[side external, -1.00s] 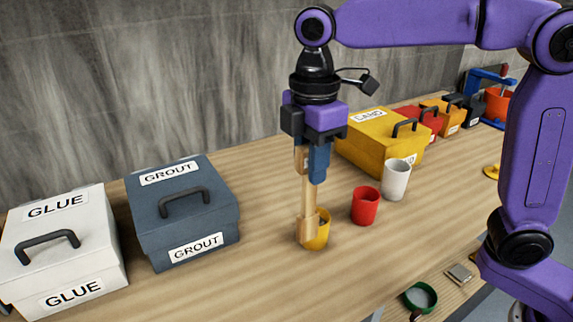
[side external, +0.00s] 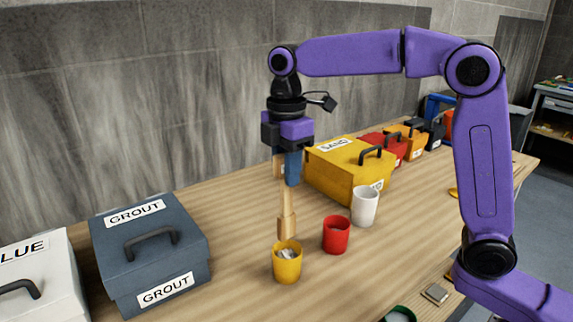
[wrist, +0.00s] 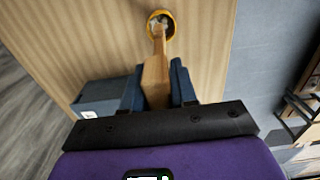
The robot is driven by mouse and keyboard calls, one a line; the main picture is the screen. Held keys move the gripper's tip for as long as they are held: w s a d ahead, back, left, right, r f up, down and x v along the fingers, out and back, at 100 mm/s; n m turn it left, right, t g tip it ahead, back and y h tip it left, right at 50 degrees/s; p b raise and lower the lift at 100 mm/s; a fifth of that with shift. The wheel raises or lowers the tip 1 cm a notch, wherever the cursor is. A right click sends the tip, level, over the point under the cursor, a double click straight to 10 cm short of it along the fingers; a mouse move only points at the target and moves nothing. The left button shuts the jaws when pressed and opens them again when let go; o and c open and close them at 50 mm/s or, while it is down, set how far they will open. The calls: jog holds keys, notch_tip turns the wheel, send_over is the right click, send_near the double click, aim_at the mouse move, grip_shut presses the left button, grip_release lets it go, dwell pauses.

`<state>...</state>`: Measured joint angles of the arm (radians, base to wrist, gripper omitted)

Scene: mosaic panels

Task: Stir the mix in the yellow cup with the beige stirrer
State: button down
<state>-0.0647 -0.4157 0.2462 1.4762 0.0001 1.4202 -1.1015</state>
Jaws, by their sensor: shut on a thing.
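My gripper (side external: 290,168) is shut on the upper part of the beige stirrer (side external: 287,214) and holds it upright, paddle end down. The yellow cup (side external: 287,270) stands upright on the table with a greyish-white mix (side external: 288,254) inside. The stirrer's lower end shows at the cup's back rim in the side view and seems just above it; I cannot tell the exact gap. In the wrist view, the stirrer (wrist: 156,78) runs between the blue fingers toward the yellow cup (wrist: 160,17), its tip overlapping the cup's opening.
A red cup (side external: 336,236) and a white cup (side external: 365,207) stand to the right of the yellow cup. The grout box (side external: 150,255) and the glue box (side external: 40,285) are at left. The yellow sand box (side external: 335,175) stands behind the cups. Table between grout box and yellow cup is clear.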

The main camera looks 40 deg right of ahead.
aim_at(287, 215)
jog(key=shift+w+f, duration=0.2)
jog(key=shift+f, duration=4.7)
jog(key=shift+s+a, duration=0.2)
jog(key=shift+a, duration=0.05)
jog(key=shift+s, duration=0.25)
jog(key=shift+s+d, duration=0.2)
jog(key=shift+d, duration=0.1)
jog(key=shift+w+d, duration=0.3)
jog(key=shift+w, duration=0.05)
jog(key=shift+a+f, duration=0.2)
jog(key=shift+a, duration=0.15)
jog(key=shift+f, duration=0.4)
